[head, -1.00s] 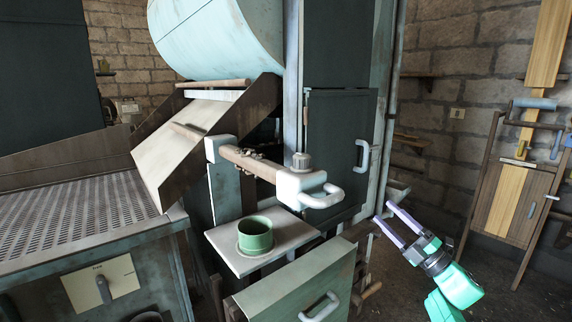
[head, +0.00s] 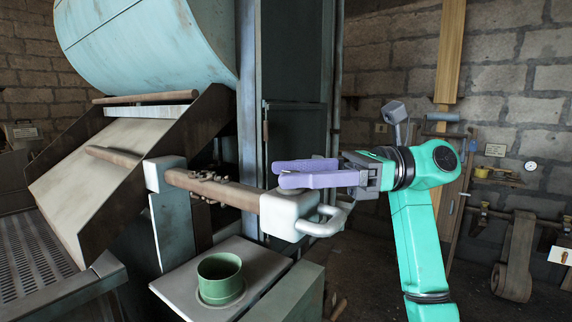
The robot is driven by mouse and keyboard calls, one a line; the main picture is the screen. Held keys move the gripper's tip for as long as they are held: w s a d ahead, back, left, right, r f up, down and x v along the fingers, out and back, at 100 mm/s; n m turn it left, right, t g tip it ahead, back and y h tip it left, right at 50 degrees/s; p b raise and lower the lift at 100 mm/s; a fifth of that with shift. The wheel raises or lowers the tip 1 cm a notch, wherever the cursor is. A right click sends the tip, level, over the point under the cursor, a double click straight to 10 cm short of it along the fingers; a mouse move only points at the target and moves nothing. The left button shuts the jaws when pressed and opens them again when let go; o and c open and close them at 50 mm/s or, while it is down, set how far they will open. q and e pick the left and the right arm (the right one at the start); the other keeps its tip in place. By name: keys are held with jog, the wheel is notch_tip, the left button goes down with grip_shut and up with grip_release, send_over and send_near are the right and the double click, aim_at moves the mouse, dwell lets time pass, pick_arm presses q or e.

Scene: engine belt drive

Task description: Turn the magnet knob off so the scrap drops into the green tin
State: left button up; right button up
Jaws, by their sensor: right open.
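The magnet bar (head: 222,189) runs across the middle of the head view, with a white end block (head: 286,214) and a looped handle. Dark scrap (head: 203,176) clings along the bar's upper side near its left part. The green tin (head: 220,278) stands upright and open on a pale shelf (head: 190,289) below the bar. My right gripper (head: 280,173) is open, its two purple fingers pointing left over the end block. The knob on top of the block is hidden behind these fingers; I cannot tell if they touch it. My left gripper is out of view.
A sloping chute (head: 85,165) and a big pale-blue drum (head: 145,42) stand to the left. A dark cabinet (head: 298,120) rises behind the end block. A green drawer front (head: 285,298) lies below, right of the tin. Open floor shows at lower right.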

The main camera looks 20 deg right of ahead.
jog(key=shift+s+a, duration=0.1)
jog(key=shift+a, duration=0.35)
jog(key=c, duration=0.3)
grip_shut()
